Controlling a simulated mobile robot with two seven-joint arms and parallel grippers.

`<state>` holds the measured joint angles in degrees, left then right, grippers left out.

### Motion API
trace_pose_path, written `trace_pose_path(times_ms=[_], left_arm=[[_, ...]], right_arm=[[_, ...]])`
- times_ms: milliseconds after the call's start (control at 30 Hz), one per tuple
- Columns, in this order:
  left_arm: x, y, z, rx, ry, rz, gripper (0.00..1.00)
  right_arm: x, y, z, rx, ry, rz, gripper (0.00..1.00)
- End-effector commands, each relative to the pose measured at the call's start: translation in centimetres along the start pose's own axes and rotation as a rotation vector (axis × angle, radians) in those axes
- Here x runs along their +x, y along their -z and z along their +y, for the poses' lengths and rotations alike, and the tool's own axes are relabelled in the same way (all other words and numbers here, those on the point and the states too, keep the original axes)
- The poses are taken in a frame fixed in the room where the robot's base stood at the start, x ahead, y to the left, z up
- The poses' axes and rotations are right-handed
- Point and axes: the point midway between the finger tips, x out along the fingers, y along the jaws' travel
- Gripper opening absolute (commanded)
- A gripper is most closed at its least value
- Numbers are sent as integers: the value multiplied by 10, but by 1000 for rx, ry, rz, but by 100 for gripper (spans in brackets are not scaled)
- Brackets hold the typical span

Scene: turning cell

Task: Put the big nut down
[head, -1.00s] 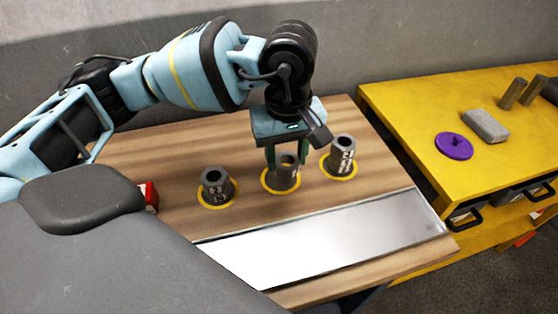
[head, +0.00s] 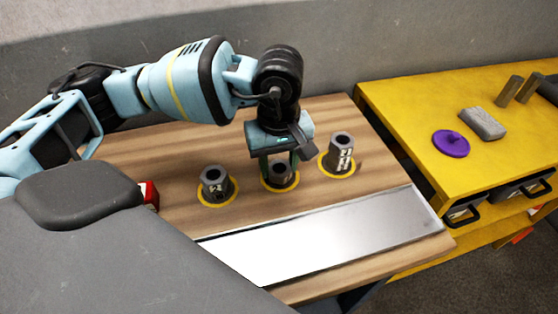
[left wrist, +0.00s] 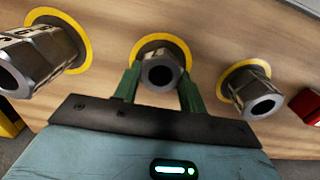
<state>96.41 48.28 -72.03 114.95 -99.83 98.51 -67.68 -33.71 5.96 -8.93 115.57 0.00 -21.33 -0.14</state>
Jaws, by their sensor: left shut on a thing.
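My left gripper (head: 279,170) points down over the wooden table, its green fingers shut on the big nut (head: 280,178). This dark grey hollow nut is upright within the middle yellow ring (head: 265,184). The left wrist view shows the nut (left wrist: 160,73) between the two fingers (left wrist: 158,85), with the ring (left wrist: 160,38) behind it. Whether its base touches the table is hard to tell. My right gripper is not in view.
Similar nuts with white markings stand in yellow rings at left (head: 214,183) and right (head: 341,154), close beside the gripper. A shiny metal strip (head: 330,230) lies in front. A red object (head: 150,195) sits at left. A yellow bench (head: 400,110) with a purple disc (head: 450,144) stands right.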

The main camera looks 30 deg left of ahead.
Motion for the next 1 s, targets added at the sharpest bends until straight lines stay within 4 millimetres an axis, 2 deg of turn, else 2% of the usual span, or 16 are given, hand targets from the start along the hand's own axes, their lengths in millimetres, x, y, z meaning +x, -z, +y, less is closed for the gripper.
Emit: trace_pose_path(times_ms=[33,67,233,500,667,1000], left_arm=[[3,0,0,0,1,-1,9],[3,0,0,0,2,-1,43],[2,0,0,0,1,0,63],[1,0,0,0,1,0,63],[-10,0,1,0,-2,1,63],[-75,0,1,0,-4,1,63]], right_arm=[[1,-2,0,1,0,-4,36],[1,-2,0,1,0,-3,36],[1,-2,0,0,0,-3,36],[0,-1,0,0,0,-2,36],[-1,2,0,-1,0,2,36],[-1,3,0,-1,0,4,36]])
